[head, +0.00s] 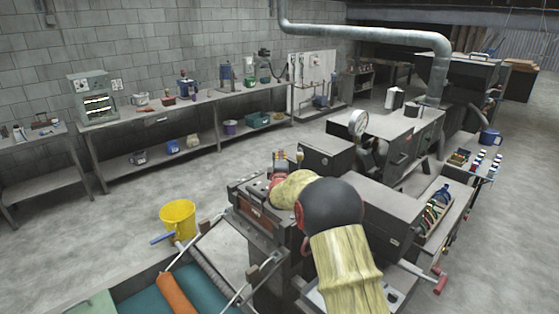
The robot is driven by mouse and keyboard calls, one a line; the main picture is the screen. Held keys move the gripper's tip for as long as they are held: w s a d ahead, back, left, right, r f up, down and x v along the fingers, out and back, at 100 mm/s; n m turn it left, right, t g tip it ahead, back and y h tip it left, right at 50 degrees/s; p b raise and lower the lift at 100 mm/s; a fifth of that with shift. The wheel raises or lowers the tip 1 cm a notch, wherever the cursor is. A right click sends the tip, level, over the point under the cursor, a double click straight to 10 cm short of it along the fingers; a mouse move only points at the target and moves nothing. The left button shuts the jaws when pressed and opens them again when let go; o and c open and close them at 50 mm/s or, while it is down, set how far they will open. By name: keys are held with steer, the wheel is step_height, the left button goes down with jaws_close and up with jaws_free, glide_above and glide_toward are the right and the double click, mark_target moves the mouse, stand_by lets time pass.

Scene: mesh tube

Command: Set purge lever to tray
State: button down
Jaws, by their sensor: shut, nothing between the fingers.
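My arm comes in from the bottom, with a pale yellow sleeve and a black joint. It reaches over the dark machine (262,213) in the middle of the head view. The far sleeve ends above the machine's top, and my gripper cannot be made out past it. No part can be surely named as the purge lever. A red-ended handle (440,284) sticks out at the machine's lower right. Small posts with coloured ends (287,156) stand behind the sleeve. Which part is the tray is not clear, and my arm hides part of the machine's top.
A yellow bucket (178,218) stands on the floor left of the machine. An orange roll (176,294) lies over a teal surface at bottom left. A grey machine with a gauge (358,123) stands behind. A long workbench (205,100) lines the wall. The left floor is mostly clear.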

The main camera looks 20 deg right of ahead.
mark_target(299, 169)
steer(key=shift+s+d, duration=1.2)
steer(key=shift+s, duration=0.1)
steer(key=shift+s+f, duration=0.1)
steer(key=shift+s+d+b, duration=0.2)
steer(key=shift+s+b, duration=0.1)
steer(key=shift+b, duration=0.7)
